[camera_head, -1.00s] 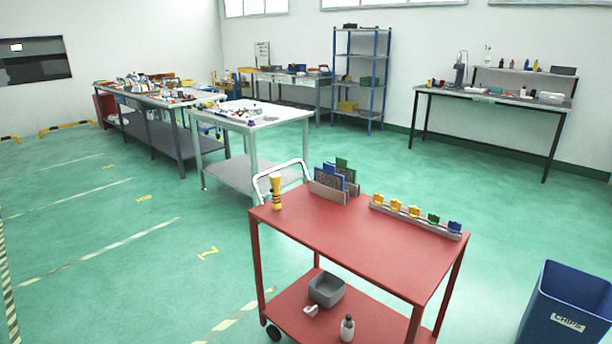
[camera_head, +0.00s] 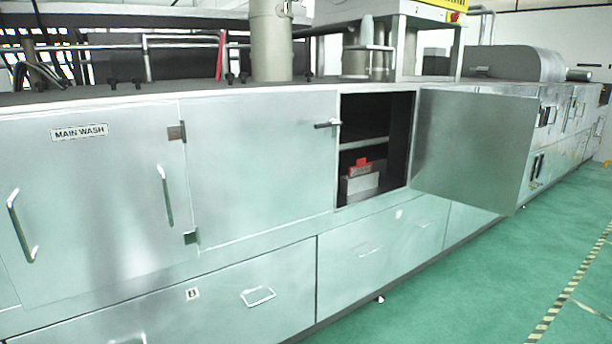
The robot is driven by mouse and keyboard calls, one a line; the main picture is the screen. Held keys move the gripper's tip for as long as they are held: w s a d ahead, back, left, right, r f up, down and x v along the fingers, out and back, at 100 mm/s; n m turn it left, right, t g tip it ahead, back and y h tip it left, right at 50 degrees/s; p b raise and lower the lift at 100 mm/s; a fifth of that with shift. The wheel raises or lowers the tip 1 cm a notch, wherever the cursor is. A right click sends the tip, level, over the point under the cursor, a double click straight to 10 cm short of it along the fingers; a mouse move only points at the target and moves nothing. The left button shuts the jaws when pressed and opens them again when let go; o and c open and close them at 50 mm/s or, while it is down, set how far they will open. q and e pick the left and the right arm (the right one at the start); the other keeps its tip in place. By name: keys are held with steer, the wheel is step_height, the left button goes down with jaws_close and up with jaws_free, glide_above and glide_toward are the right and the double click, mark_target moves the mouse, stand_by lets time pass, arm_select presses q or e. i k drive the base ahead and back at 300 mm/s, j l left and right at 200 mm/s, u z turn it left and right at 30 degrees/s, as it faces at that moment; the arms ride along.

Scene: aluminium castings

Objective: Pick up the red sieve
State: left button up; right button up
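A small red object (camera_head: 360,167) is inside the open compartment of a long metal washing machine. It sits by a light grey box (camera_head: 361,185) on the compartment's floor, below a shelf (camera_head: 364,143). It is too small to tell whether it is the red sieve, or whether it lies in or on the box. The compartment's door (camera_head: 470,145) stands open to the right. Neither of my grippers is in view.
A closed door labelled MAIN WASH (camera_head: 90,200) and a closed panel (camera_head: 258,155) are left of the opening. Closed drawers (camera_head: 375,250) run below. The open door sticks out over the green floor (camera_head: 480,290), which is clear at the lower right.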

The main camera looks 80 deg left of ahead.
mark_target(361, 167)
steer(key=u, duration=2.4)
steer(key=i+l, duration=0.2)
steer(key=i, duration=0.35)
steer(key=i+l, duration=0.2)
steer(key=i, duration=0.35)
steer(key=i+l, duration=0.2)
steer(key=i, duration=0.3)
steer(key=i+l, duration=0.25)
steer(key=i, duration=0.3)
steer(key=z, duration=0.05)
